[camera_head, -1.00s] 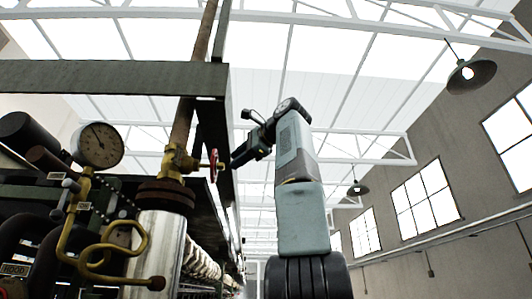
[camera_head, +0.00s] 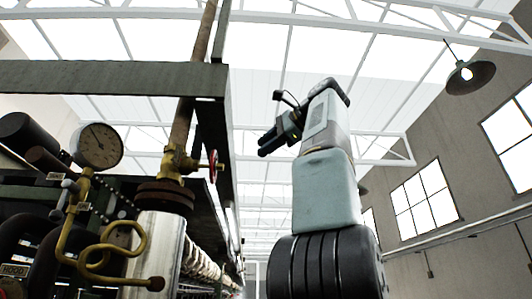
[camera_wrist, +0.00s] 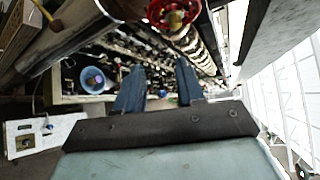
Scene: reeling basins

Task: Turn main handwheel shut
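The red main handwheel (camera_head: 213,167) sits on a brass valve (camera_head: 178,162) at the right side of the pipe. In the wrist view the red handwheel (camera_wrist: 173,12) is at the top, beyond my fingertips. My gripper (camera_head: 268,146) is to the right of the handwheel in the head view, clear of it, with a gap between. In the wrist view my gripper (camera_wrist: 160,84) shows two blue-grey fingers spread apart with nothing between them.
A pressure gauge (camera_head: 97,146) and bent brass tubing (camera_head: 108,250) stand left of the valve. A dark beam frame (camera_head: 120,78) runs above and beside the handwheel. A blue bucket (camera_wrist: 93,80) shows low down in the wrist view. Open air lies right of the frame.

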